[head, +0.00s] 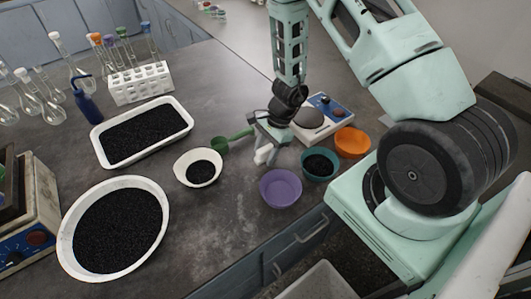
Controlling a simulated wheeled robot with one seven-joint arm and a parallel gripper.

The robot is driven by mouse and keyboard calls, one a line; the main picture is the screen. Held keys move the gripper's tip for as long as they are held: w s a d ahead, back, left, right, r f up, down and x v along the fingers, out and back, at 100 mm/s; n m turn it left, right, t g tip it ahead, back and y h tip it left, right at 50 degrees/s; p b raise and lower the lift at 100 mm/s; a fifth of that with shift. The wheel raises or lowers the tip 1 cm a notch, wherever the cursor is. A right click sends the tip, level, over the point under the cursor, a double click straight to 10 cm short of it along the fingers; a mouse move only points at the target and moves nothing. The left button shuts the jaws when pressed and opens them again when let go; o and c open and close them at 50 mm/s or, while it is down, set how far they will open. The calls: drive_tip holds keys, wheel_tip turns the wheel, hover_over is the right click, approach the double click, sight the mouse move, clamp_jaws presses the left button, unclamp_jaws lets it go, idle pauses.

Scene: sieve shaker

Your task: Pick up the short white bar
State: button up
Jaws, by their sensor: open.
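The short white bar (262,155) is in the head view, near the middle of the bench. It lies between the white bowl and the purple bowl, partly hidden by my gripper. My gripper (267,146) points down right over it, with its fingers open. I cannot tell whether the fingers touch the bar or stand around it.
A white bowl with black grains (198,167) and a green scoop (232,141) are to the left. A purple bowl (280,188), a teal bowl (319,164), an orange bowl (352,142) and a scale (322,117) stand to the right. A white tray (101,153) is further left.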

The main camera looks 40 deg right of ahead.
clamp_jaws()
drive_tip(key=shift+r, duration=0.15)
